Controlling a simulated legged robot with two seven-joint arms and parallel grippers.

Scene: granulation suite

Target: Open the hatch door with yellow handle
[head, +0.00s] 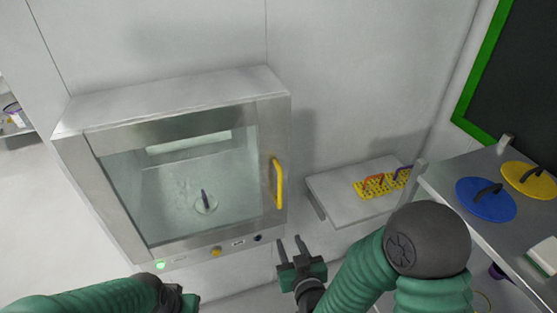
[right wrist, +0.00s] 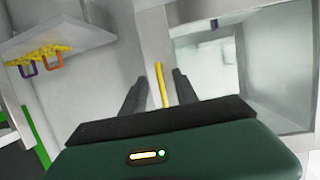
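The hatch door (head: 185,185) is a glass pane in a metal frame on the front of a steel box, and it looks closed. Its vertical yellow handle (head: 278,184) is on the door's right side. My right gripper (head: 290,243) is open and empty, below and slightly right of the handle. In the right wrist view the yellow handle (right wrist: 161,84) shows between the spread fingers (right wrist: 158,88), beyond them and apparently untouched. My left gripper (head: 184,300) is only partly in view at the bottom edge, and its fingers cannot be made out.
A wall shelf (head: 335,195) right of the box holds a yellow rack (head: 375,188) with coloured handles. A steel table (head: 455,180) at right carries blue (head: 485,200) and yellow (head: 530,179) round lids. A dark object stands inside the box (head: 205,200).

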